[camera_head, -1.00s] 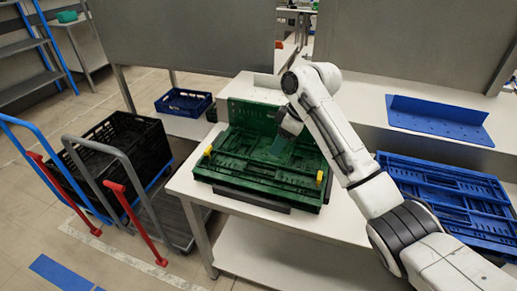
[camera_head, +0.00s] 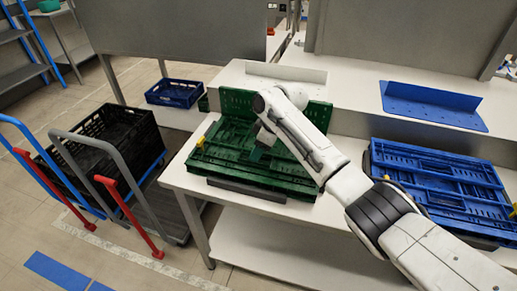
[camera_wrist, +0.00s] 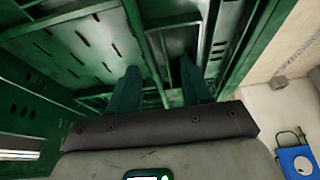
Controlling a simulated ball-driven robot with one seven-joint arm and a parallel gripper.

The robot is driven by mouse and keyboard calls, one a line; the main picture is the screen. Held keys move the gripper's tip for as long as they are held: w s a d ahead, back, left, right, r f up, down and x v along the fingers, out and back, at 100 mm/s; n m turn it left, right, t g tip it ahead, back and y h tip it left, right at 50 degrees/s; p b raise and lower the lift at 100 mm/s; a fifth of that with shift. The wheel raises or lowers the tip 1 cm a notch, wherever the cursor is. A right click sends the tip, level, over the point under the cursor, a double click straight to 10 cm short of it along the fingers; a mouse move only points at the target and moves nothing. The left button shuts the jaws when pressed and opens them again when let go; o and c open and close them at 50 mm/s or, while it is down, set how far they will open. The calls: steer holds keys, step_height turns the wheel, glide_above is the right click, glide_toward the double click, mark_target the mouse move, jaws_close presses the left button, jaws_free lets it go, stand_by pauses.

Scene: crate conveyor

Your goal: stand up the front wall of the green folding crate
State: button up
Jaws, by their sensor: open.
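The green folding crate (camera_head: 215,165) sits on the white table. Its back wall (camera_head: 237,101) stands upright, partly covered by my arm. The other panels lie folded down inside the frame, so I cannot single out the front wall. My gripper (camera_head: 257,153) is low over the middle of the crate, partly hidden behind my wrist. In the wrist view its two teal fingers (camera_wrist: 160,88) are apart with nothing between them. Green ribbed and slotted panels (camera_wrist: 85,50) fill the view beyond them. Whether the fingers touch a panel is unclear.
A folded blue crate (camera_head: 430,185) lies at the right. A blue angled plate (camera_head: 432,105) is on the rear bench. A small blue crate (camera_head: 174,93) sits behind left. A cart with a black crate (camera_head: 95,150) stands on the floor at left. A grey strip (camera_head: 246,189) borders the green crate's front.

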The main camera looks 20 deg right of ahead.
jaws_close()
stand_by(0.5)
